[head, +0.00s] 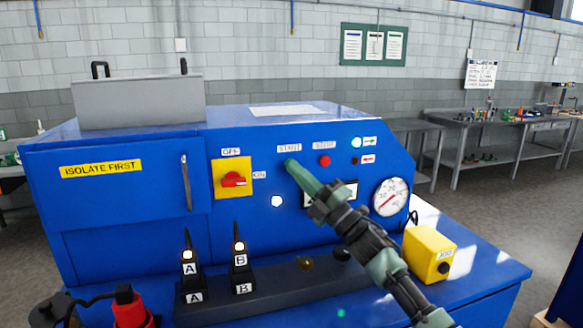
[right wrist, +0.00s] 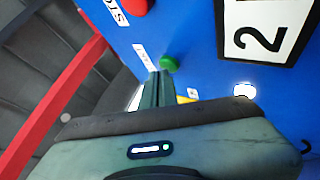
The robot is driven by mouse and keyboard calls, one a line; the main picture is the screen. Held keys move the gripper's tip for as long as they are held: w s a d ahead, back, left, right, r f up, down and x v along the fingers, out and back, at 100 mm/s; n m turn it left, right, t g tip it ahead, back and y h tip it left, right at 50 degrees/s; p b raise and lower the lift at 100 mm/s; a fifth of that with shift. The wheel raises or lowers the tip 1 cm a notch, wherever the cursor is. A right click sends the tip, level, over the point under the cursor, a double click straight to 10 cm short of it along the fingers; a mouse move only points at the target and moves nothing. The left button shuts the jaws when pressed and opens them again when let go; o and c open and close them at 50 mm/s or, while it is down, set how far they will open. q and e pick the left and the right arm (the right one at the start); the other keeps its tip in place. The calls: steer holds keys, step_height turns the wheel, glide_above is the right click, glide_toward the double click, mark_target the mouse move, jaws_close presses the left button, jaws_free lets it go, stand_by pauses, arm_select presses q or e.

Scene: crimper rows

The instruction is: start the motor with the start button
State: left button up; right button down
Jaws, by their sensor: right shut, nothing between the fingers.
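The green start button (right wrist: 168,63) shows in the right wrist view on the blue panel, beside a white label. In the head view my right gripper (head: 291,164) covers the spot under the START label (head: 289,148). Its fingers are shut and empty. In the right wrist view its fingertips (right wrist: 160,74) are right at the button's edge; I cannot tell whether they touch it. The red stop button (head: 324,160) is just right of them. The red rotary switch (head: 233,180) on its yellow plate has its handle level, toward ON. My left gripper is not in view.
A white lamp (head: 277,201) and a green lamp (head: 356,142) are lit; a dark red lamp (head: 355,160) is below the green. A gauge (head: 390,197) and a yellow JOG box (head: 429,254) are at right. Posts marked A (head: 190,268) and B (head: 241,260) stand in front.

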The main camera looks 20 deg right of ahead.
stand_by(0.5)
steer(key=shift+s, duration=0.85)
steer(key=s+p, duration=0.1)
steer(key=s, duration=0.4)
steer(key=shift+d+p, duration=0.1)
steer(key=shift+p, duration=0.2)
